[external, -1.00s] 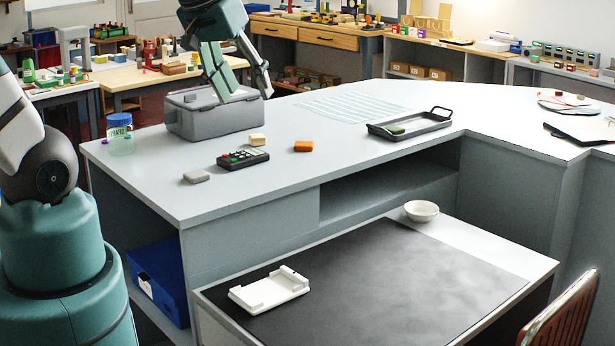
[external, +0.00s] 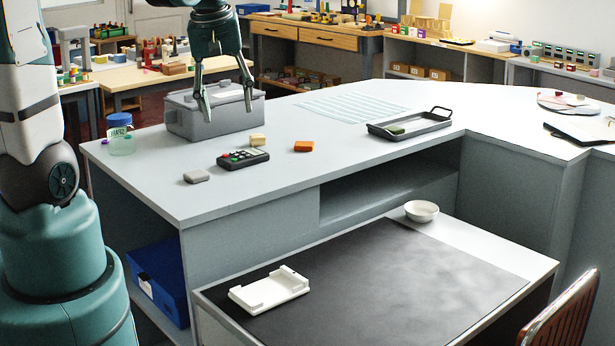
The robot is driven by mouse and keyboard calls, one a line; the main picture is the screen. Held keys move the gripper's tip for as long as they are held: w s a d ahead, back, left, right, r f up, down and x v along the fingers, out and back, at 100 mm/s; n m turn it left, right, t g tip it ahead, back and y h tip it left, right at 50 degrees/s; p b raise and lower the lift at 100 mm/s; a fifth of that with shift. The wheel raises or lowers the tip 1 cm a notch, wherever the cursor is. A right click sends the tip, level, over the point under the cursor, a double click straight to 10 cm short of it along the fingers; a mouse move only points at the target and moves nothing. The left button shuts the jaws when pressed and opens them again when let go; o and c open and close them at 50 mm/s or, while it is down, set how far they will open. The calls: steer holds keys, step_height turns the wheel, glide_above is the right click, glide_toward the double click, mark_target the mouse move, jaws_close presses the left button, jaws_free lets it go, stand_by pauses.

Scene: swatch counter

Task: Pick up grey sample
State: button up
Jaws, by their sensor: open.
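The grey sample (external: 197,176) is a small rounded grey block lying flat near the front left edge of the counter (external: 330,195). My gripper (external: 228,115) points downward with its two fingers spread apart and nothing between them. It shows in front of the grey lidded box (external: 188,122), above and behind the grey sample and to its right. The gripper is clear of the sample. Whether the fingertips touch the box cannot be told.
A black remote-like keypad (external: 243,158), a cream block (external: 257,140) and an orange block (external: 304,146) lie right of the sample. A jar with a blue lid (external: 120,134) stands behind it to the left. A black tray (external: 410,126) holds a green item. The counter's middle front is clear.

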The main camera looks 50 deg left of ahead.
mark_target(196, 173)
steer(key=a+f+n, duration=0.2)
steer(key=a+f, duration=0.2)
steer(key=a, duration=0.1)
steer(key=a+f+n+g, duration=0.1)
steer(key=a+f+n, duration=0.1)
steer(key=a+f, duration=0.2)
steer(key=s+a+f+n+g+h, duration=0.1)
steer(key=a+f+n, duration=0.1)
steer(key=a, duration=0.4)
steer(key=shift+a+f+n+b, duration=0.15)
steer(key=shift+f+n+b, duration=0.2)
steer(key=shift+f, duration=0.55)
steer(key=shift+f, duration=1.3)
steer(key=shift+f, duration=0.1)
steer(key=shift+f, duration=2.5)
steer(key=shift+c, duration=0.4)
